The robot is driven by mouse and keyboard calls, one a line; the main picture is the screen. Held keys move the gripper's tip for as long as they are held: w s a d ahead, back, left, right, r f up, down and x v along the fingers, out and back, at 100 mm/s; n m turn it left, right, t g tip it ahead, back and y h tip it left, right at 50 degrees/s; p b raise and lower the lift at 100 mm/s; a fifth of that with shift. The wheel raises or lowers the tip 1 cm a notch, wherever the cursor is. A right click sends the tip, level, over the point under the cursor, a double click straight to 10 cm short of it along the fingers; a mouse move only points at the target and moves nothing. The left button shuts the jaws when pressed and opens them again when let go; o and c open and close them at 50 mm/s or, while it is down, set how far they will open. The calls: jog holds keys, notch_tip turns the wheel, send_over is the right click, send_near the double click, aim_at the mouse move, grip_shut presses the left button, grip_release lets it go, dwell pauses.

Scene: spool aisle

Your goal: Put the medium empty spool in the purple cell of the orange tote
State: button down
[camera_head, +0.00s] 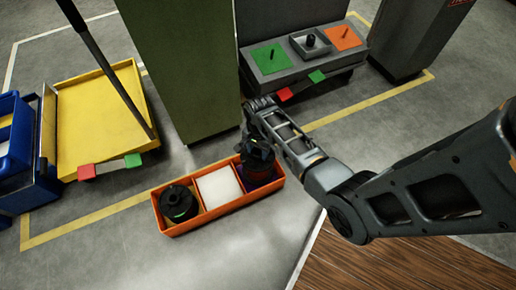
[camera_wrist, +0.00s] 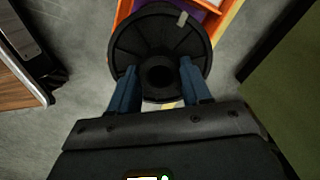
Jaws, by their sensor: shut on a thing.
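My gripper (camera_wrist: 160,78) is shut on a black spool (camera_wrist: 140,42), with one blue-grey finger on each side of its hub. The spool's wide round flange faces the wrist camera and has a small pale mark near its edge. The orange tote (camera_head: 178,229) lies on the floor in the head view. Its right cell is purple (camera_head: 270,186), and my gripper and the spool are over that cell, hiding most of it. I cannot tell whether the spool touches the tote. The tote's orange wall (camera_wrist: 222,20) also shows past the flange in the wrist view.
The tote's left cell holds another black spool (camera_head: 178,203) with a green mark; its middle cell is white (camera_head: 218,188). A green pillar (camera_head: 185,70) stands just behind the tote. A yellow cart (camera_head: 95,115) is at left, a grey bench (camera_head: 300,68) behind. Floor in front is clear.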

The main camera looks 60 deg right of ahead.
jog(key=shift+w+f+b, duration=0.1)
jog(key=shift+f+b, duration=0.9)
jog(key=shift+f, duration=0.9)
jog(key=c, duration=0.5)
grip_release()
